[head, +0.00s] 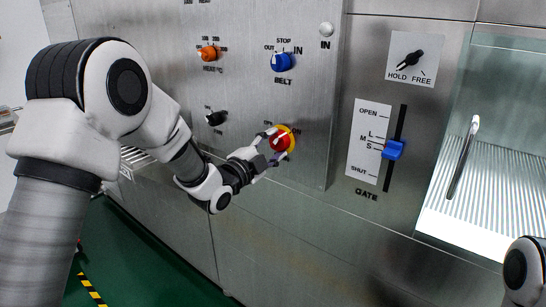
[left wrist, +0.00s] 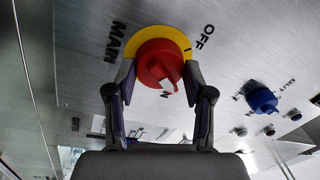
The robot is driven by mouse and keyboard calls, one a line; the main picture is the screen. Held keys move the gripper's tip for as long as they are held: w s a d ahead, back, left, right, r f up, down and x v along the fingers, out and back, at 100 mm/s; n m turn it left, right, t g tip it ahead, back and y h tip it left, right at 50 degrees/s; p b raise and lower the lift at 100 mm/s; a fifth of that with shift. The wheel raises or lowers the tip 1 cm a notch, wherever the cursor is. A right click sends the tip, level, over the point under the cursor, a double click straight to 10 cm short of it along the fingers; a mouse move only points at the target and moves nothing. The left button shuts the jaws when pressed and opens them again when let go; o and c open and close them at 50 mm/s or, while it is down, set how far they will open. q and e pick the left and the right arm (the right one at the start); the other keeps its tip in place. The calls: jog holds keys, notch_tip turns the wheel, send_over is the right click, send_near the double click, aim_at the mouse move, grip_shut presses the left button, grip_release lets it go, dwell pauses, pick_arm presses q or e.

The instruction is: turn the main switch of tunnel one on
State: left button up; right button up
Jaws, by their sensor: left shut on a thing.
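The main switch is a red rotary knob (head: 279,142) on a yellow round plate, low on the steel panel. It also shows in the left wrist view (left wrist: 157,58), with the word MAIN at its left and OFF at its upper right. A pale mark shows on the knob's lower edge in that view; I cannot tell for sure which position it points to. My left gripper (head: 276,145) is shut on the red knob, one finger on each side. My right gripper is out of view.
Above are an orange knob (head: 208,53), a blue belt knob (head: 282,62) and a black knob (head: 216,118). A blue gate slider (head: 394,150) and a black hold/free switch (head: 407,60) are at the right. A lit opening with a ribbed surface (head: 490,190) lies farther right.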

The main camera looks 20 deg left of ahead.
pick_arm(q)
jog(key=shift+m+b, duration=1)
jog(key=shift+m, duration=0.3)
jog(key=o, duration=1.2)
jog(key=v, duration=1.2)
jog(key=shift+w+a, duration=0.1)
